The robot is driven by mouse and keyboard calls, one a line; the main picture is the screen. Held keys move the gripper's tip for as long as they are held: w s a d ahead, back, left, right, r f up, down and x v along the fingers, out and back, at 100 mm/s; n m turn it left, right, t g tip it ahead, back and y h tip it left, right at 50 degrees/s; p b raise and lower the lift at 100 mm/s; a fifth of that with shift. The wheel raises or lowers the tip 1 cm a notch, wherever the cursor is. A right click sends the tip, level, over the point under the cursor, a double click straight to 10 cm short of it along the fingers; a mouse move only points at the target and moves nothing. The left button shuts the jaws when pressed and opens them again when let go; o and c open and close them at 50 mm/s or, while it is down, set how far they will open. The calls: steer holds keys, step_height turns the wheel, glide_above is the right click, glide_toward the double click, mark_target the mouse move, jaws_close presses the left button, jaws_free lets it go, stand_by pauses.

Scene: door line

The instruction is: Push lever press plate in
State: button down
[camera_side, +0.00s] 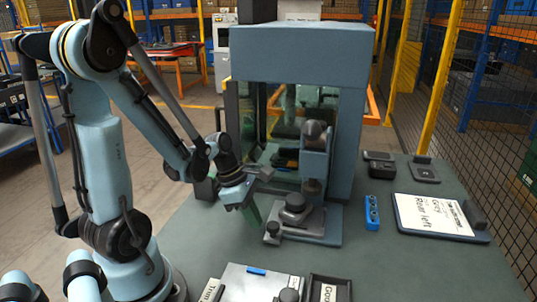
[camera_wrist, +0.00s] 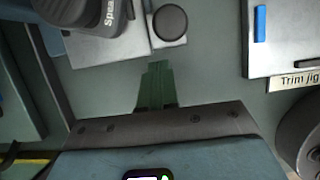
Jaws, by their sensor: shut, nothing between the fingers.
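The lever press (camera_side: 317,165) is a blue-grey column with a dark ball on top. It stands at the front opening of a large blue-grey cabinet. At its foot is a light metal plate (camera_side: 302,219) carrying a dark round block and, at its near left end, a small round knob (camera_side: 272,228). The wrist view shows the plate (camera_wrist: 100,48), the block lettered "Spea" and the knob (camera_wrist: 170,22) at the top. My gripper (camera_side: 254,216) is just left of the plate. Its green fingers (camera_wrist: 157,72) are shut and empty, apparently apart from the plate.
The cabinet (camera_side: 300,55) rises behind the press. A blue block (camera_side: 372,212) and a white labelled board (camera_side: 432,216) lie to the right. A trim jig (camera_side: 255,284) and a black tray (camera_side: 329,288) are at the front edge. Bare green table lies between.

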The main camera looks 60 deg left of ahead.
steer(key=shift+w+d, duration=0.3)
steer(key=shift+w+d, duration=1.35)
steer(key=shift+s+a, duration=0.1)
steer(key=s+a, duration=0.2)
steer(key=a, duration=0.1)
steer(key=shift+s, duration=0.4)
steer(key=v, duration=1)
steer(key=w+d+r+m+t+y, duration=0.1)
steer(key=d+m, duration=0.4)
steer(key=m, duration=0.8)
steer(key=w+d+r+m+t+y, duration=0.1)
steer(key=d+m, duration=0.4)
steer(key=m, duration=0.9)
steer(key=shift+w+d+t+y, duration=0.35)
steer(key=shift+w+t+y, duration=0.25)
steer(key=shift+w+t, duration=0.5)
